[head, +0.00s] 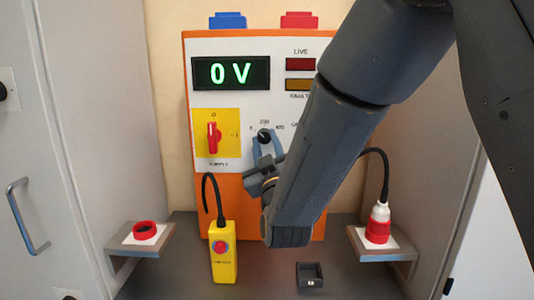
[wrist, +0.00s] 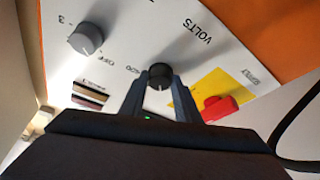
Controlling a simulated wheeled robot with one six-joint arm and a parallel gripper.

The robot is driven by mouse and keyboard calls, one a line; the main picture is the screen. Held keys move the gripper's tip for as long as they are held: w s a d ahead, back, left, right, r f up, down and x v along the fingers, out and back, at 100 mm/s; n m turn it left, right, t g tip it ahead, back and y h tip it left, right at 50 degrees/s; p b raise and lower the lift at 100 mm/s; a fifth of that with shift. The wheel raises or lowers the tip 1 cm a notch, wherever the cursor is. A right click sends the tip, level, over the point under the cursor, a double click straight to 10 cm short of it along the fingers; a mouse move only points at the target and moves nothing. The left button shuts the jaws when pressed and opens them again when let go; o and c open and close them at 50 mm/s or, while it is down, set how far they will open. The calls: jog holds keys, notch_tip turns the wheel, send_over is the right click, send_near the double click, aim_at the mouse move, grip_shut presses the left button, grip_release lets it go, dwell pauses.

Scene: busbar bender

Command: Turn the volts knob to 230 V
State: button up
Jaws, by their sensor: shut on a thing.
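The volts knob (head: 264,135) is a small dark round knob on the white panel, with scale numbers around it. It also shows in the wrist view (wrist: 160,71), near the VOLTS lettering. My gripper (head: 266,143) is shut on the knob, one finger on each side; in the wrist view my gripper (wrist: 159,82) holds it between the fingertips. A small pale mark shows on the knob's edge, but I cannot read its setting surely. The display (head: 231,73) reads 0 V in green.
A red switch (head: 213,138) on a yellow plate sits left of the knob. A grey knob (wrist: 86,38) is on the same panel. A yellow pendant (head: 223,258) stands below. A red and white plug (head: 378,224) is on the right shelf, a red ring (head: 145,230) on the left.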

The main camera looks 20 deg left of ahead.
jog(key=m+b, duration=0.1)
jog(key=m+t+h+b, duration=0.1)
jog(key=m, duration=0.1)
jog(key=m+h+b, duration=0.1)
jog(key=m, duration=0.1)
jog(key=shift+a+f, duration=0.2)
jog(key=shift+f, duration=0.1)
jog(key=shift+a+r+m+t+h+b, duration=0.1)
jog(key=shift+m+t+h+b, duration=0.15)
jog(key=shift+m+h+b, duration=0.85)
jog(key=shift+m+t+h+b, duration=0.25)
jog(key=shift+m+h, duration=0.25)
jog(key=shift+m, duration=1.2)
jog(key=o, duration=1)
jog(key=shift+s+r, duration=0.1)
jog(key=shift+o, duration=0.2)
jog(key=shift+s, duration=0.1)
jog(key=b+v, duration=0.1)
jog(key=v, duration=0.6)
jog(key=shift+s+f, duration=0.2)
jog(key=shift+s, duration=0.05)
